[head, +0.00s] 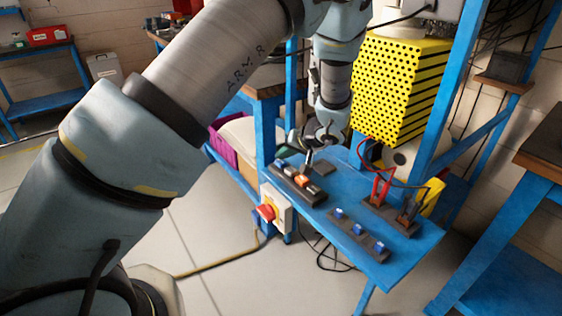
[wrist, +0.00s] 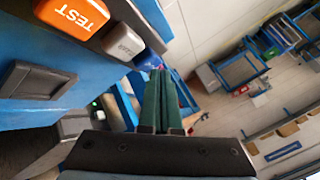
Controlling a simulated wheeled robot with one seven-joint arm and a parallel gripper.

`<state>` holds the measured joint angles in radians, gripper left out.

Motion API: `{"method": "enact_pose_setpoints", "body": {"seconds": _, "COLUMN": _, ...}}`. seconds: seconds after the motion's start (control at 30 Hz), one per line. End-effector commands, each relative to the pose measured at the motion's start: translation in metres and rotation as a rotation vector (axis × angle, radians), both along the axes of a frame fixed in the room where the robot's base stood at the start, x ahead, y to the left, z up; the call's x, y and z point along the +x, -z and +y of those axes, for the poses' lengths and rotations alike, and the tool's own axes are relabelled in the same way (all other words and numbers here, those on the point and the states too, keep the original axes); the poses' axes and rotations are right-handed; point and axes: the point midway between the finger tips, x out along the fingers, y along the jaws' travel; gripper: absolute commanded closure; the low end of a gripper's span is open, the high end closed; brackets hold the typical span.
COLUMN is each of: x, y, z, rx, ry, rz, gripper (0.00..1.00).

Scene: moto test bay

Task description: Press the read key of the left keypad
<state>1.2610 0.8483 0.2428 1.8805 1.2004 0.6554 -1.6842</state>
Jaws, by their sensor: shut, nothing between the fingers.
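The left keypad (head: 312,197) is a dark bar on the blue bench, with a row of keys including an orange one (head: 301,181). In the wrist view the orange key reads TEST (wrist: 72,16). Beside it are a grey key (wrist: 124,42) with small blurred lettering and a blue key (wrist: 148,61), partly hidden by the fingers. I cannot make out a label saying read. My gripper (head: 307,161) is shut and empty, pointing down by the keypad's far end. In the wrist view its green fingertips (wrist: 161,72) appear close to the blue key; contact cannot be told.
A second keypad (head: 357,237) with blue keys lies nearer on the blue bench (head: 340,200). Red and black leads and clamps (head: 382,187) stand to the right. A red button box (head: 272,211) hangs on the bench's left side. A yellow perforated guard (head: 398,88) rises behind.

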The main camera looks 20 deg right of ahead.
Motion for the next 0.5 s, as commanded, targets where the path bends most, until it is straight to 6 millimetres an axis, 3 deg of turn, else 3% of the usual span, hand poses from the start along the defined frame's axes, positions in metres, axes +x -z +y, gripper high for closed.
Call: {"method": "enact_pose_setpoints", "body": {"seconds": 0.5, "x": 0.0000, "y": -0.0099, "z": -0.0002, "rx": -0.001, "ry": 0.000, "rz": -0.001, "gripper": 1.00}}
